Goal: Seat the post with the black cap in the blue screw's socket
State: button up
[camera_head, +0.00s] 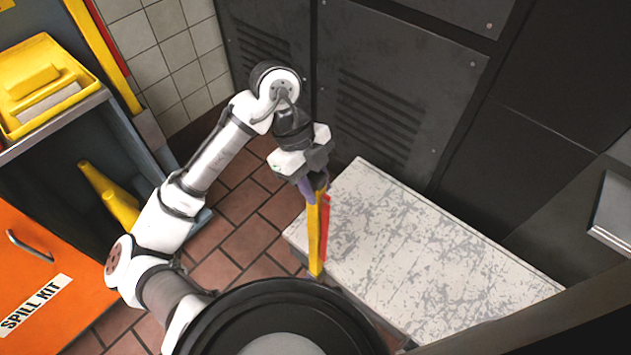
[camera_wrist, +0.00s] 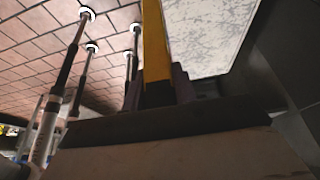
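My gripper (camera_head: 316,188) points down near the left end of a pale worktop. It is shut on a long yellow post (camera_head: 315,240), which hangs below the fingers with a red strip along its right side. In the wrist view my gripper (camera_wrist: 158,90) has a finger on each side of the yellow post (camera_wrist: 155,45). A black part (camera_wrist: 158,97) sits at the post's near end, between the fingers. Whether it is the black cap I cannot tell. The post's far end runs out of the wrist view. I cannot make out the blue screw or its socket in either view.
The scuffed white worktop (camera_head: 430,265) is bare. Dark vented lockers (camera_head: 390,90) stand behind it. An orange spill kit cabinet (camera_head: 45,270) and a yellow bin (camera_head: 45,85) are at the left. Several rods with round white ends (camera_wrist: 87,13) stand left in the wrist view.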

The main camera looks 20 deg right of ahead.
jog(key=o, duration=0.5)
jog(key=v, duration=1.4)
jog(key=shift+p, duration=0.45)
